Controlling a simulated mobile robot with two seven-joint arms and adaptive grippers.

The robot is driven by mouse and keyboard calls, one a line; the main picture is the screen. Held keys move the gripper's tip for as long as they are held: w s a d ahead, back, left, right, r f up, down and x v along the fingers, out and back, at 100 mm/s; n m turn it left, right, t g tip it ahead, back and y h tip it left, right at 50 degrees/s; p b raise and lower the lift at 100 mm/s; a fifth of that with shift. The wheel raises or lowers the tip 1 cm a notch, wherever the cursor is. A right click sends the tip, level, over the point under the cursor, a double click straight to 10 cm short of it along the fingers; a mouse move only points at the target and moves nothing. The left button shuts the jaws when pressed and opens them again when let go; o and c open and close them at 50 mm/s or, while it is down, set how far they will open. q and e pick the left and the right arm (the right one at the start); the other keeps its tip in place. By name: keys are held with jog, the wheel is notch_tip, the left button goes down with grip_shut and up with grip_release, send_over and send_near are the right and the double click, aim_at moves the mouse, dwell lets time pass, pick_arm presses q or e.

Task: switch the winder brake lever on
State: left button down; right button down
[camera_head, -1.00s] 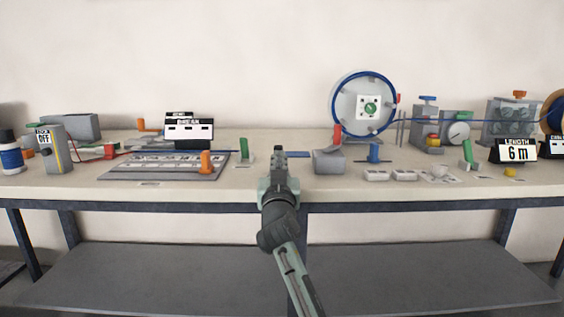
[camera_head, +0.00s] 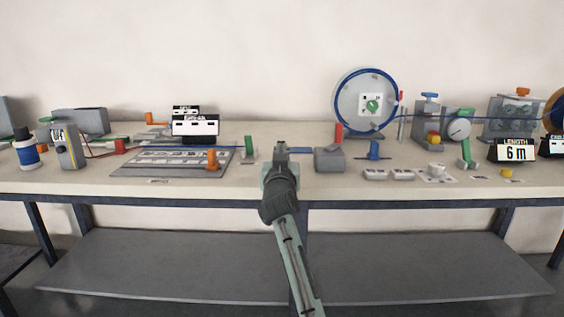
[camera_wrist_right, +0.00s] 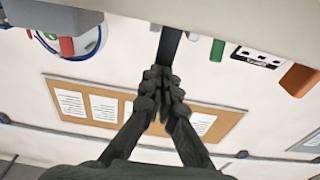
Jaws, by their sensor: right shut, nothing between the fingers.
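A large disc with a blue rim (camera_head: 369,76) stands upright at the back right of the bench. A red upright lever (camera_head: 338,133) stands on a grey block (camera_head: 329,160) in front of it; both also show in the right wrist view, the lever (camera_wrist_right: 66,46) and the block (camera_wrist_right: 50,18). I cannot tell for sure that this is the winder brake lever; a thinner red piece (camera_head: 401,97) sits by the disc's right edge. My right gripper (camera_head: 281,146) is shut and empty, left of the grey block; its fingertips (camera_wrist_right: 164,76) show in the wrist view. My left gripper is not in view.
A green lever (camera_head: 249,149) stands left of my right gripper, and an orange lever (camera_head: 212,159) on a grey panel. A blue lever (camera_head: 374,150) and white blocks lie right of the grey block. The bench front edge (camera_head: 400,199) runs below.

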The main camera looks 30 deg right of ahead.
jog(key=shift+w+d+r, duration=0.25)
jog(key=shift+w, duration=0.2)
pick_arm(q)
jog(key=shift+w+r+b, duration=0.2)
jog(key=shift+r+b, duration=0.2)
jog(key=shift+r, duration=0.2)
pick_arm(e)
jog(key=shift+x, duration=0.95)
jog(key=shift+r, duration=0.1)
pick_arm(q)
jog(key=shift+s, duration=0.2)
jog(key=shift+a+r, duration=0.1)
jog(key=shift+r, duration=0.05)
pick_arm(e)
jog(key=shift+r, duration=0.1)
